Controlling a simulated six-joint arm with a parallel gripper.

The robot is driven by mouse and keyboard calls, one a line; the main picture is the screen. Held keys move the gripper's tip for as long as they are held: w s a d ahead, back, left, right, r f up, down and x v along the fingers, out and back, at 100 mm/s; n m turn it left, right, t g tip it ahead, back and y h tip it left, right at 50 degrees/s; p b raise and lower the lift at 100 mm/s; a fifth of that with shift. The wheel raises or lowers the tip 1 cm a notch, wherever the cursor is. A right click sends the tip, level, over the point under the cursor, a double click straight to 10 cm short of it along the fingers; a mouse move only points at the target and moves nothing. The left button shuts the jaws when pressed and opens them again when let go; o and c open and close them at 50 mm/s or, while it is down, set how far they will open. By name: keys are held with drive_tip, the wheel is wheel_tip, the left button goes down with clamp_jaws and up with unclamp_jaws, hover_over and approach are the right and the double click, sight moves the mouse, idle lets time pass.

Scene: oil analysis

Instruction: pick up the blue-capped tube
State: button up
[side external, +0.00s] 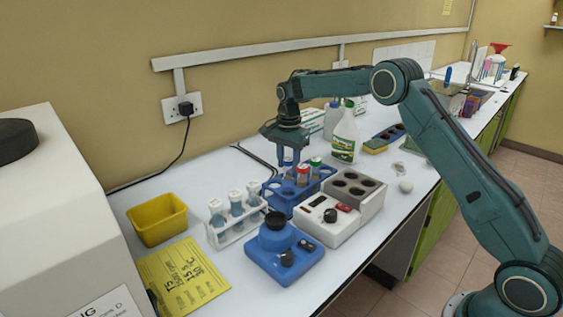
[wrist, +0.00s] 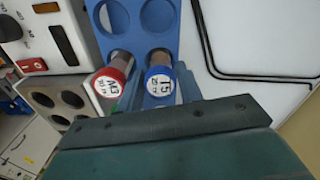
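The blue-capped tube (wrist: 159,80) stands in the blue rack (wrist: 203,18), its cap marked T5 in the wrist view. In the side external view its cap (side external: 287,162) is partly hidden below my gripper (side external: 287,157). My gripper points down over the tube, and its fingers flank the cap. The blue rack also shows in the side external view (side external: 278,203).
A green-capped tube (side external: 316,162) also stands in the blue rack. A white rack with white-capped tubes (side external: 236,194), a blue mixer (side external: 267,265) and a white block heater (side external: 340,228) stand close by. A yellow bin (side external: 158,220) is left.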

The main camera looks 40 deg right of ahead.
drive_tip(key=shift+f, duration=0.85)
drive_tip(key=c, duration=0.6)
drive_tip(key=shift+r, duration=0.2)
wheel_tip(320, 180, up, 20)
drive_tip(key=shift+f, duration=0.2)
idle(0.8)
